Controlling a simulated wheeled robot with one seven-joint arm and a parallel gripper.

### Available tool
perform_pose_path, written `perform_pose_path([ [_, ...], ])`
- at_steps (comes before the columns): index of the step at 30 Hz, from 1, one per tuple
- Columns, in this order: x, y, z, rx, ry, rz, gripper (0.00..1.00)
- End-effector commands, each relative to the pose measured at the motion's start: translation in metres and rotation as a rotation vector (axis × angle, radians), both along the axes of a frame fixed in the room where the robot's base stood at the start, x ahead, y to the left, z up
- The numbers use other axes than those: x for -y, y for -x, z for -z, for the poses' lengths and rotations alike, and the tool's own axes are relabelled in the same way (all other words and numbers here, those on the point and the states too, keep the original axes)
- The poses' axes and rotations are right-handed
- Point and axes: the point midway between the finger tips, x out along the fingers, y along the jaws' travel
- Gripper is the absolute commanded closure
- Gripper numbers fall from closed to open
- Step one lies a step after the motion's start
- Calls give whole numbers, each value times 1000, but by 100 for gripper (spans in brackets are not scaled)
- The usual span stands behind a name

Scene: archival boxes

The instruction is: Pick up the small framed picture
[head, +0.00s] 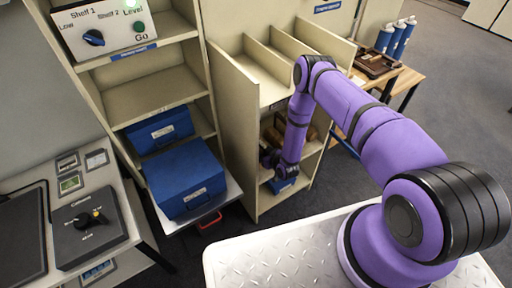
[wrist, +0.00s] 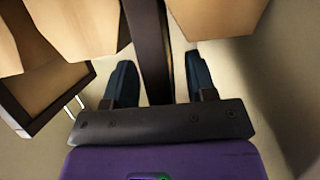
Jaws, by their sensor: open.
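In the wrist view, a dark brown, narrow upright piece (wrist: 148,45) runs between the two fingers of my gripper (wrist: 158,68). It looks like the edge of a frame, but its face is hidden, so I cannot tell whether it is the small framed picture. The fingers are apart on either side of it, with visible gaps. A dark-framed piece with a tan inside (wrist: 42,95) lies to the left of the fingers. In the head view, my gripper (head: 272,162) is at the lower compartments of the beige shelf unit, its fingers mostly hidden.
Tan blocks (wrist: 215,15) flank the fingers in the wrist view. The beige shelf unit (head: 235,110) has dividers and side walls around my arm. A blue box (head: 187,172) sits on a pulled-out shelf to the left. A table with bottles (head: 395,40) stands at the back right.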

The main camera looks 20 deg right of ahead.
Motion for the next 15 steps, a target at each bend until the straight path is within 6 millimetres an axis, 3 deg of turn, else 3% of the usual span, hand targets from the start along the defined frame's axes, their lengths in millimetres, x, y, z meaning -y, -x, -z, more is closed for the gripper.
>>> perform_pose_path([
  [8,-1,-2,1,-1,0,0,49],
  [15,-1,-2,1,-1,0,0,100],
])
